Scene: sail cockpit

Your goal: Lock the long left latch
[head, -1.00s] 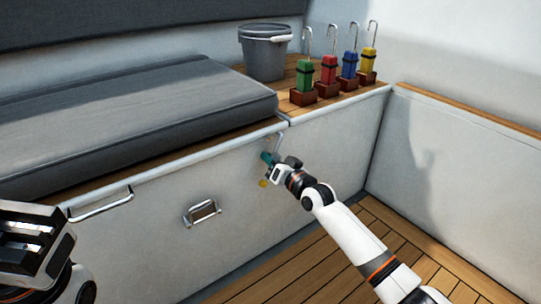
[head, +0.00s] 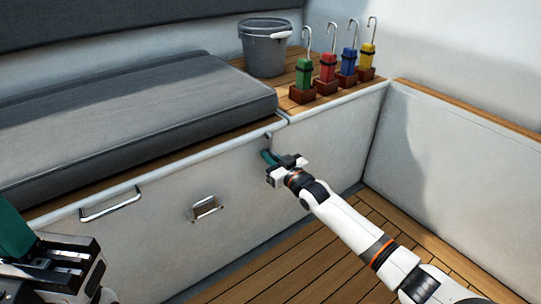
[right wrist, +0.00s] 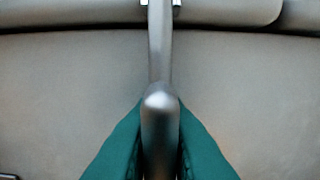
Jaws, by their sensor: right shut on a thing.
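The long metal latch (right wrist: 160,55) runs down the middle of the right wrist view, its rounded end low between two teal fingers. In the head view only its upper part (head: 268,140) shows, under the seat edge on the white locker front. My right gripper (head: 266,156) is shut on this latch; the fingers touch it from both sides. The latch's lower end is hidden by the gripper in the head view. My left gripper (head: 18,235) is at the lower left edge, away from the latch. One teal finger shows, so its opening is unclear.
A metal bar handle (head: 110,203) and a small recessed catch (head: 205,208) sit on the locker front. A grey cushion (head: 130,130), a bucket (head: 265,50) and several coloured hooked blocks (head: 327,72) are on top. The teak floor (head: 275,265) is clear.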

